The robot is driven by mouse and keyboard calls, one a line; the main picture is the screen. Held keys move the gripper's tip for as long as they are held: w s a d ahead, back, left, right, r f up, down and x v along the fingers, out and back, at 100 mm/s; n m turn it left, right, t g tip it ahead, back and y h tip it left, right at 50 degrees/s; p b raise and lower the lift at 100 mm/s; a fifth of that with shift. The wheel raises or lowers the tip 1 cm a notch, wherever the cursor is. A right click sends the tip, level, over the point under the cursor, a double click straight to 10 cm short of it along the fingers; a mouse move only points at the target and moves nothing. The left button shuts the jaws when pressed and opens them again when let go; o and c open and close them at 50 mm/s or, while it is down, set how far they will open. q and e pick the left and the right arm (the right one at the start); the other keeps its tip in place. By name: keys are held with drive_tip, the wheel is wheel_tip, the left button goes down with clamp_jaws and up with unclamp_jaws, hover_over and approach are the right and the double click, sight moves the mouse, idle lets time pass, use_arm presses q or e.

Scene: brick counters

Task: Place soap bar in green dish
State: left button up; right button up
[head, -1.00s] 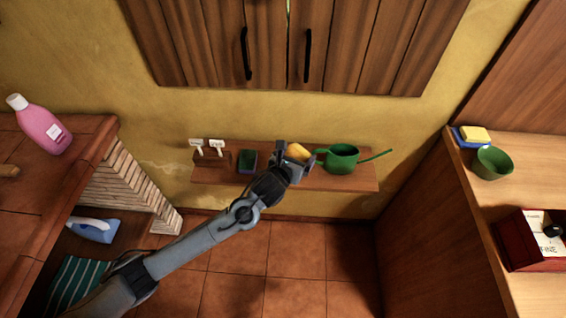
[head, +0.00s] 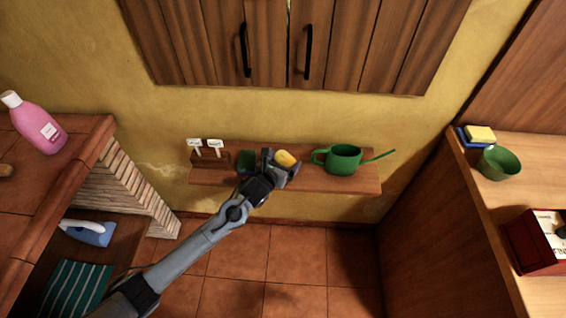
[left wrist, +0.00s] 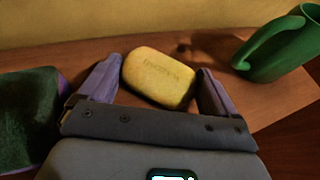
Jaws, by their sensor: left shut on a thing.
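The yellow soap bar (head: 287,158) is between the fingers of my left gripper (head: 281,162), over the wooden wall shelf. The left wrist view shows the soap bar (left wrist: 160,78) with lettering on its face and a finger at each end. My right gripper is not in view.
A green watering can (head: 343,158) stands on the shelf to the right of the gripper. White labels on pegs (head: 206,146) stand at the shelf's left end. The wooden cabinet (head: 275,45) hangs above. Side counters flank the shelf.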

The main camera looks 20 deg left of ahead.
use_arm(q)
drive_tip(key=shift+w, duration=0.1)
drive_tip(key=o, duration=0.8)
drive_tip(key=shift+f, duration=0.1)
drive_tip(key=shift+s+a+r, duration=0.1)
drive_tip(key=shift+s+r, duration=0.15)
drive_tip(key=shift+r, duration=0.05)
drive_tip(key=d+p+v, duration=0.1)
drive_tip(key=p+v, duration=0.2)
drive_tip(key=v, duration=0.8)
drive_tip(key=s+f+n+g, duration=0.1)
drive_tip(key=s+n+g, duration=0.2)
drive_tip(key=s+n, duration=0.8)
drive_tip(key=s+f+n+g+y, duration=0.1)
drive_tip(key=s+n+g, duration=0.3)
drive_tip(key=s+n, duration=0.6)
drive_tip(key=s+f+n+g, duration=0.25)
drive_tip(key=s+n, duration=0.55)
drive_tip(key=n, duration=0.6)
drive_tip(key=r+p, duration=2.8)
drive_tip(key=a+r+p, duration=0.1)
drive_tip(key=r+p, duration=1.3)
drive_tip(key=shift+r, duration=0.3)
